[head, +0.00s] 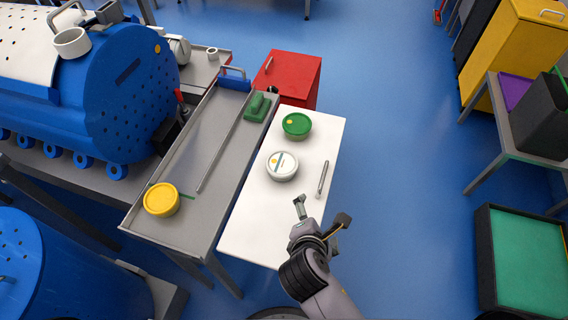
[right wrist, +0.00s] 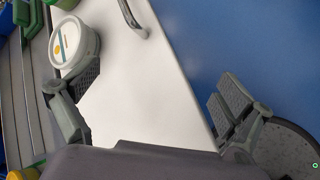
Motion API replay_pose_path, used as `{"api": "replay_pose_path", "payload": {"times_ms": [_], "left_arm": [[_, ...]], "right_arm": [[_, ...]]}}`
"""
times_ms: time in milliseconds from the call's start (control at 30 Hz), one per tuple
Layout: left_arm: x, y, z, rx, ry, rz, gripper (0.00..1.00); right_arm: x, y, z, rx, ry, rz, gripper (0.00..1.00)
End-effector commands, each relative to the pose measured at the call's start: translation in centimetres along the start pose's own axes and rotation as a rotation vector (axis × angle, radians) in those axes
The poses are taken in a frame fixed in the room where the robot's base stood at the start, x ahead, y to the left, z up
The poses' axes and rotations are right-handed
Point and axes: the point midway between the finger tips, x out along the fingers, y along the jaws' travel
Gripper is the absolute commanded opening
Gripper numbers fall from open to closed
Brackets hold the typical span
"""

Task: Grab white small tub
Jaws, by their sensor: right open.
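The white small tub (head: 282,166), round with a label on its lid, stands upright on the white table top (head: 262,225). In the right wrist view the tub (right wrist: 73,45) is at the upper left, beyond the left-hand finger. My right gripper (head: 321,212) is open and empty near the front right edge of the table top. It is apart from the tub, which lies farther back and to the left. In the right wrist view the gripper's fingers (right wrist: 150,103) are spread wide with nothing between them but table top and floor. My left gripper is not in view.
A green-lidded tub (head: 297,124) stands behind the white one. A metal bar handle (head: 323,178) lies to its right. A yellow-lidded tub (head: 161,200) is on the grey tray table (head: 205,145) at left. A red cabinet (head: 287,77) stands behind.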

Motion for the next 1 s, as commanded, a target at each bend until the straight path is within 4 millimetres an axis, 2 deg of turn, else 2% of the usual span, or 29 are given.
{"api": "replay_pose_path", "payload": {"times_ms": [100, 200, 300, 467, 567, 1000], "left_arm": [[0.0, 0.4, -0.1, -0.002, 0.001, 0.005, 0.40], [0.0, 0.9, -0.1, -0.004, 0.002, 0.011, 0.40], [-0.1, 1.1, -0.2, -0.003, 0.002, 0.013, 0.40], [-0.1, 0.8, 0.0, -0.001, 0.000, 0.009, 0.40], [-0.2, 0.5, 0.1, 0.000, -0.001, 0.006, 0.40], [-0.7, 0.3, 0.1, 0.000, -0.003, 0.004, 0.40]], "right_arm": [[-1.1, 3.6, -1.8, -0.339, -0.076, 0.114, 0.97], [-2.4, 6.2, -2.9, -0.583, -0.156, 0.190, 0.97], [-3.6, 8.1, -3.9, -0.769, -0.231, 0.246, 0.97], [-4.5, 9.6, -4.5, -0.911, -0.297, 0.283, 0.97], [-3.7, 10.2, -4.4, -0.927, -0.306, 0.286, 0.97], [4.8, 13.4, -3.2, -0.921, -0.302, 0.283, 0.97]]}}
